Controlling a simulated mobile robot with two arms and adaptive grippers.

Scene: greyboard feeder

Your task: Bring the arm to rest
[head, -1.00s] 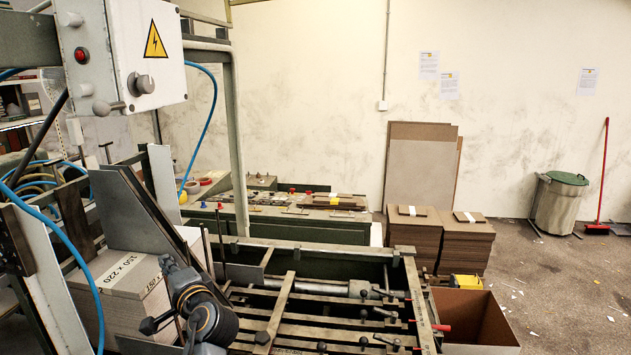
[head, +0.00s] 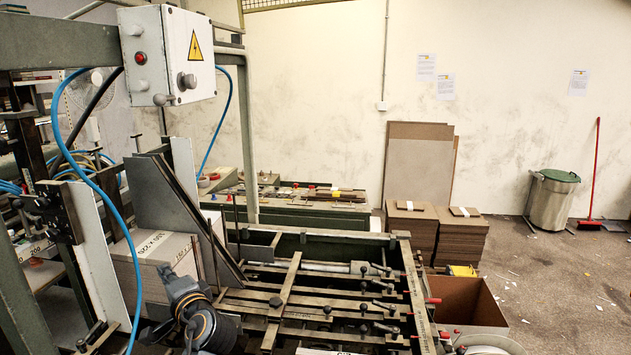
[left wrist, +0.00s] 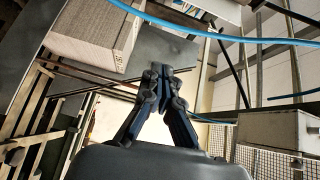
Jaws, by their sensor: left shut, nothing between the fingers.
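My left gripper (head: 172,276) is at the lower left of the head view, partly hidden behind my own dark wrist. It is in front of a stack of greyboards (head: 152,250) with a printed size label, in the feeder. In the left wrist view my left gripper (left wrist: 161,72) has its two dark fingers together with nothing between them. The greyboard stack also shows at the upper left there (left wrist: 95,38), apart from the fingertips. My right gripper is not in view.
The feeder's slatted bed (head: 275,303) with clamp levers lies right of my gripper. A blue hose (head: 112,215) hangs at the left, below the control box (head: 168,58).

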